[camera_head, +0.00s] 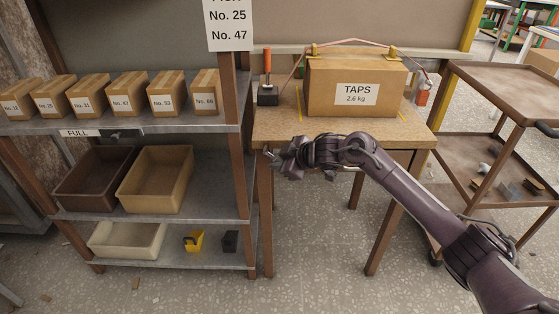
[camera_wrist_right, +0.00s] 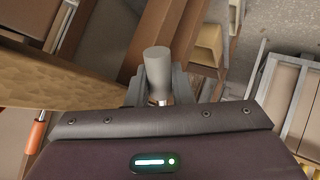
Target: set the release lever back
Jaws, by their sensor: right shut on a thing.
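An orange-handled upright lever (camera_head: 267,68) on a black base stands at the left of the table, beside the TAPS box (camera_head: 357,85); no other lever is clear. My right gripper (camera_head: 273,156) is in front of the table's left edge, below the tabletop and apart from this lever. In the right wrist view the right gripper (camera_wrist_right: 158,95) is shut on a grey cylinder (camera_wrist_right: 157,60), whose end sticks out beyond the fingers. An orange part (camera_wrist_right: 38,130) shows at that view's left. My left gripper is not in view.
The wooden table (camera_head: 285,125) carries the box, with a cord over it. A shelf rack (camera_head: 215,128) with small boxes and bins stands close at left. A brown trolley (camera_head: 475,75) stands at right.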

